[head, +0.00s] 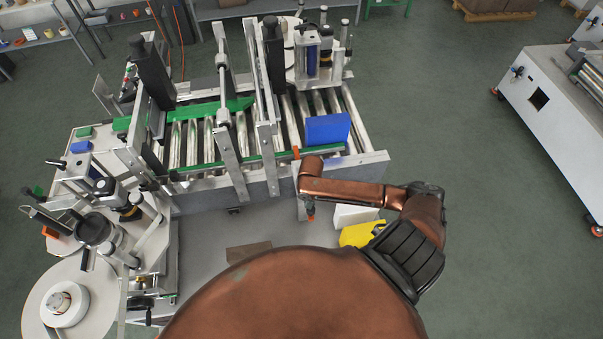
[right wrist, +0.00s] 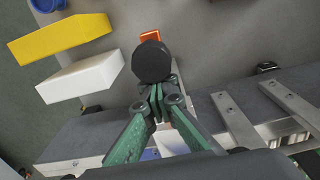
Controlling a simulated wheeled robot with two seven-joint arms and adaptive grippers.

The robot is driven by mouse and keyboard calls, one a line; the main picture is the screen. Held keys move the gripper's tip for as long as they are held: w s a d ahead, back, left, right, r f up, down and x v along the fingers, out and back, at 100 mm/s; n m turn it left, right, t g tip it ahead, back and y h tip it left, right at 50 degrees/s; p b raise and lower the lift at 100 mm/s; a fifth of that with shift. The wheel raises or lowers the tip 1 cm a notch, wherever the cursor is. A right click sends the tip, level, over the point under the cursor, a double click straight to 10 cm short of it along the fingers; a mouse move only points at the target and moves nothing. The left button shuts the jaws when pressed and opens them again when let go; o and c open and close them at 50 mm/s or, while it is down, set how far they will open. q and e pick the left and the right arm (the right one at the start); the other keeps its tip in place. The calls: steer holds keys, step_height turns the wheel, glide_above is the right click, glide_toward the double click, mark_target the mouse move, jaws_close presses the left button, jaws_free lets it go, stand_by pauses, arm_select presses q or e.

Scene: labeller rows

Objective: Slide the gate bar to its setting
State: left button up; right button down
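The labeller's conveyor (head: 375,160) crosses the middle of the head view. What looks like the gate bar is a pale metal bar (head: 303,207) at its near side, partly hidden by my right arm. In the right wrist view a round black knob (right wrist: 152,60) stands at my right gripper (right wrist: 158,93). Its green-linked fingers come together at the knob's base and appear shut on it. An orange piece (right wrist: 150,35) shows just beyond the knob. My left gripper is not in view.
A blue box (head: 328,129) lies on the rollers, behind a green guide rail (head: 265,157). A white box (head: 354,215) and a yellow box (head: 358,234) are near my right forearm. Label reels (head: 64,304) stand at the left. Open floor lies to the right.

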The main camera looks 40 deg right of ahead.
mark_target(311, 213)
steer(key=shift+s+a, duration=0.2)
steer(key=shift+s, duration=0.1)
stand_by(0.4)
steer(key=shift+s+a, duration=0.35)
steer(key=shift+s, duration=0.25)
steer(key=shift+s+a, duration=0.15)
steer(key=shift+s, duration=0.15)
steer(key=shift+s+a, duration=0.2)
steer(key=shift+s, duration=0.3)
steer(key=c, duration=2.7)
jaws_free()
steer(key=o, duration=0.6)
